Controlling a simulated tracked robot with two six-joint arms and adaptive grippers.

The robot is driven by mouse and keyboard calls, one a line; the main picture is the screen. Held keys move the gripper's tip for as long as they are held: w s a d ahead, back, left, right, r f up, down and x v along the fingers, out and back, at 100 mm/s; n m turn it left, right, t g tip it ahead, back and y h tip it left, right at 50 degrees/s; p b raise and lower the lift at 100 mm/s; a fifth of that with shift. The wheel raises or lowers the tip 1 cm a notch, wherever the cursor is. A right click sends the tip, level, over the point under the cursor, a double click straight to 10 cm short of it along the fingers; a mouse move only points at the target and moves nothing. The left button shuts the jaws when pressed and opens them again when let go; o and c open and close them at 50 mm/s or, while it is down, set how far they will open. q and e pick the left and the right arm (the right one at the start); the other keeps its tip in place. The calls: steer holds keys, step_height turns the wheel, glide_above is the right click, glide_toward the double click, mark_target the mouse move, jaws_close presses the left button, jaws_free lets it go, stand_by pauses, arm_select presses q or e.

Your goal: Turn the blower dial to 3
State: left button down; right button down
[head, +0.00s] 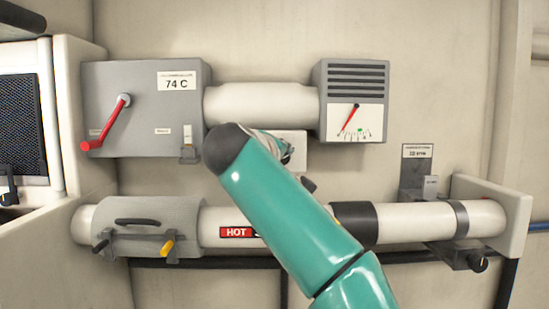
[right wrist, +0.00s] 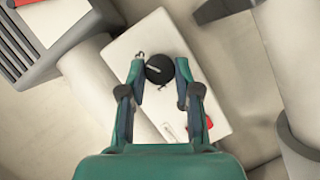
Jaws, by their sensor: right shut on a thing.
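The blower dial is a round black knob (right wrist: 159,69) on a white panel (right wrist: 152,40) in the right wrist view. Small dark marks sit around the knob, too small to read. My right gripper (right wrist: 161,76) is shut on the knob, one finger on each side. In the head view, my teal right arm covers the knob and most of the panel; a pale part of the panel (head: 297,138) shows beside my right gripper (head: 283,150). The dial's setting cannot be read. My left gripper is not in view.
A grey box (head: 140,75) has a red lever (head: 108,122) and a "74 C" label. A pale duct (head: 260,104) joins it to a gauge box (head: 355,75) with a red needle. A red part (right wrist: 208,123) is near the panel's edge.

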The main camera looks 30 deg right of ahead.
steer(key=shift+f, duration=0.1)
steer(key=c, duration=1.2)
jaws_free()
steer(key=o, duration=0.4)
steer(key=shift+w, duration=0.2)
steer(key=shift+s, duration=0.15)
steer(key=v, duration=1.2)
